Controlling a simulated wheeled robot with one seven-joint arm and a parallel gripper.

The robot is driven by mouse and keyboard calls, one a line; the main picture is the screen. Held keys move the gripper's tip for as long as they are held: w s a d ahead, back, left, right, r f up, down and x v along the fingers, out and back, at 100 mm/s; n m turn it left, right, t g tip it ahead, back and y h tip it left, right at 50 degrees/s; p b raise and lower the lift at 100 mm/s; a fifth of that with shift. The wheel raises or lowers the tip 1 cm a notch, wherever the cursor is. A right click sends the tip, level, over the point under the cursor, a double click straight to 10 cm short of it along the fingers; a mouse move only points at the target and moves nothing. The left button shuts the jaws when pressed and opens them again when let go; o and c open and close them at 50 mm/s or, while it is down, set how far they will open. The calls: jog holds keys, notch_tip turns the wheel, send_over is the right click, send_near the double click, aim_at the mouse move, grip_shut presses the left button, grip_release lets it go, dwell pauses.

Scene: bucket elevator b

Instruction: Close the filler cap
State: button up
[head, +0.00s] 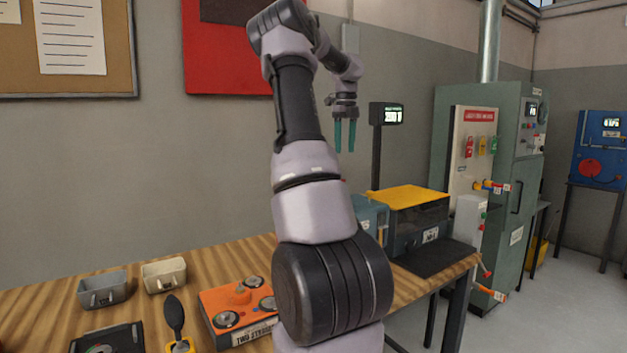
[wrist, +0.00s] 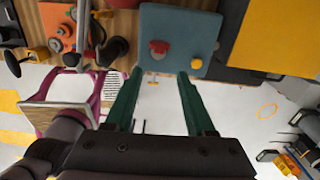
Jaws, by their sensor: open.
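An orange box (head: 222,322) labelled "TWO STROKE" sits on the wooden bench, with round metal-rimmed fittings and a raised orange part (head: 238,294) on top. I cannot tell for sure which part is the filler cap, or whether it is open. The orange box also shows at the upper left of the wrist view (wrist: 57,20). My gripper (head: 345,148) is open and empty, raised high above the bench with its teal fingers pointing down. In the wrist view my gripper (wrist: 156,76) has its fingers apart, near a teal box in the picture.
The teal box (wrist: 180,30) has a red knob. A yellow-topped machine (head: 408,194) stands at the bench's right end. Two small bins (head: 164,275) and a black-handled tool (head: 174,318) lie left of the orange box. A green cabinet (head: 515,150) stands right. My arm hides part of the bench.

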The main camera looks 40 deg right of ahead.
jog(key=f, duration=1.1)
jog(key=shift+w+a, duration=0.1)
jog(key=shift+w, duration=0.15)
jog(key=shift+r, duration=0.1)
grip_shut()
